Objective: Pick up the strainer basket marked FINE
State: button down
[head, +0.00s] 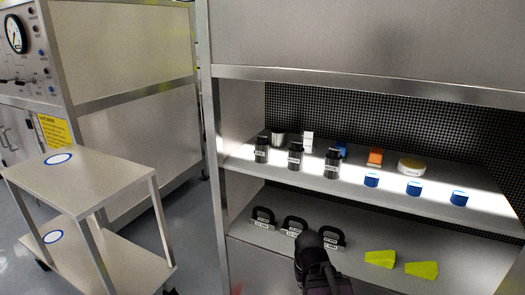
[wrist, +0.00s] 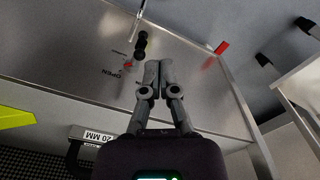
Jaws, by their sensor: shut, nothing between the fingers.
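Three dark upright cylinders with white labels stand in a row on the upper shelf in the head view: left (head: 261,149), middle (head: 295,156) and right (head: 331,163). They look like the strainer baskets, but their labels are too small to read, so I cannot tell which is marked FINE. My gripper (head: 311,240) is in front of the lower shelf, below these cylinders and apart from them. In the wrist view my gripper (wrist: 153,66) has its two fingers together, with nothing between them.
Black handled pieces (head: 262,217) with labels sit on the lower shelf; one reads 20 MM (wrist: 95,136). Yellow wedges (head: 380,259) lie right of them. Blue pieces (head: 414,188), an orange block (head: 375,157) and a silver cup (head: 278,139) share the upper shelf. A cart (head: 100,172) stands left.

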jog(key=c, duration=1.4)
grip_release()
jog(key=c, duration=0.7)
grip_release()
jog(key=shift+w+r, duration=0.1)
jog(key=o, duration=0.4)
jog(key=shift+w+r, duration=0.1)
jog(key=shift+w, duration=0.15)
jog(key=o, duration=0.3)
jog(key=shift+w+d+r+n+t+h+p, duration=0.2)
jog(key=shift+w+n+t+h+p, duration=0.1)
jog(key=shift+w+n+h+p, duration=0.15)
jog(key=w+a+r+n+t+h+p, duration=0.1)
jog(key=w+r+n+t+h+p, duration=0.5)
jog(key=w+r+n, duration=0.55)
jog(key=w+a+r+n+t+y+p, duration=0.1)
jog(key=w+a+r+n+t+p, duration=0.2)
jog(key=r+n, duration=0.7)
jog(key=w+a+r+n+t+p, duration=0.3)
jog(key=w+a+r+n+t, duration=0.3)
jog(key=a+r+n, duration=0.3)
jog(key=shift+a+r+n+t+y, duration=0.35)
jog(key=shift+n+t, duration=0.25)
jog(key=shift+t, duration=0.2)
